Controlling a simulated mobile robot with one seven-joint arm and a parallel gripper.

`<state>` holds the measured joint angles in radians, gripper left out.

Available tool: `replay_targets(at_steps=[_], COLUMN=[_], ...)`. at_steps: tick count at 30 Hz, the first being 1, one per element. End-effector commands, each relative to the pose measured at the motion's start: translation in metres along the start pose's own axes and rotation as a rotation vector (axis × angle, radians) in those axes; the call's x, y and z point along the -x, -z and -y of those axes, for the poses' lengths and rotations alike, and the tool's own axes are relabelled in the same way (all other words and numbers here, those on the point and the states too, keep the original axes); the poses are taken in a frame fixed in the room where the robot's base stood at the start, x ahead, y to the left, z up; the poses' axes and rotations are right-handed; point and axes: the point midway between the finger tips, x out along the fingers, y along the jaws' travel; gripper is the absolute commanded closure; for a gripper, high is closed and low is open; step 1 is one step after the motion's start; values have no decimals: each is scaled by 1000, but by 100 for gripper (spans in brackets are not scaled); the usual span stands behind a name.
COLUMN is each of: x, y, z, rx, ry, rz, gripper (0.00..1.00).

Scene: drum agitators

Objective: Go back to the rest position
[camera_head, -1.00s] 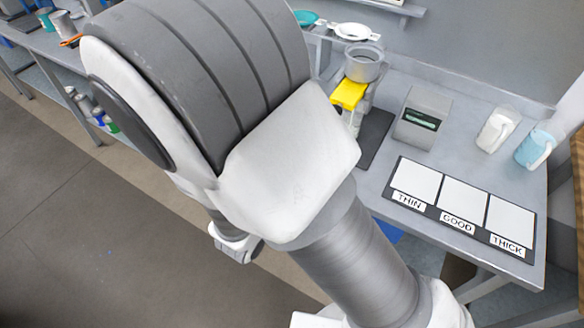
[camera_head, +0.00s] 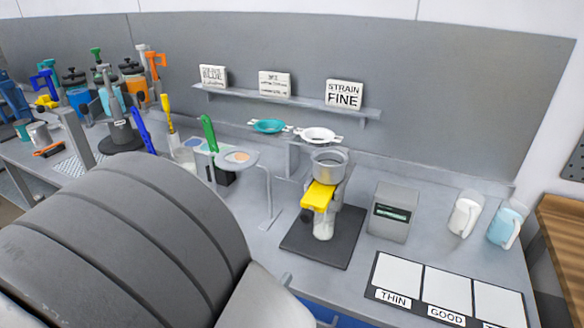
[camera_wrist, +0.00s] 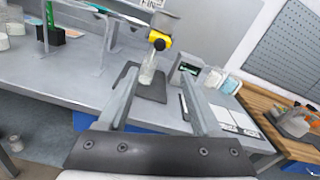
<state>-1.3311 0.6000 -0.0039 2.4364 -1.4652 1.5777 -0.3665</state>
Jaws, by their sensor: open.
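My gripper (camera_wrist: 158,80) shows in the wrist view with its two fingers wide apart and nothing between them. It hangs in front of the grey bench (camera_head: 255,245), short of the things on it. In the head view my arm fills the lower left, and the gripper is not visible there. On the bench, a metal cup (camera_head: 329,165) sits on a stand with a yellow part (camera_head: 318,196). A clear container (camera_head: 323,228) with pale content stands below it on a dark mat (camera_head: 300,250). The yellow part also shows beyond the fingers in the wrist view (camera_wrist: 158,41).
A grey display box (camera_head: 390,213), a white jug (camera_head: 464,215) and a blue jug (camera_head: 506,225) stand to the right. The THIN/GOOD/THICK board (camera_head: 412,288) lies at the front. Several tools crowd the left. A wooden bench (camera_head: 562,240) is at the far right.

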Motion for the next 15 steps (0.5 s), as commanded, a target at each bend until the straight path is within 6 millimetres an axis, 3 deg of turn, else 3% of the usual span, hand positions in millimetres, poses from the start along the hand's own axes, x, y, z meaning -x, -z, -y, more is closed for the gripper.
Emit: replay_targets(at_steps=[5, 10, 15], x=[-18, -45, -51], y=[-3, 0, 10], z=[26, 91, 154], rx=[-80, -305, -593], ry=[109, 386, 684], rz=[-72, -251, -428], gripper=[34, 34, 34])
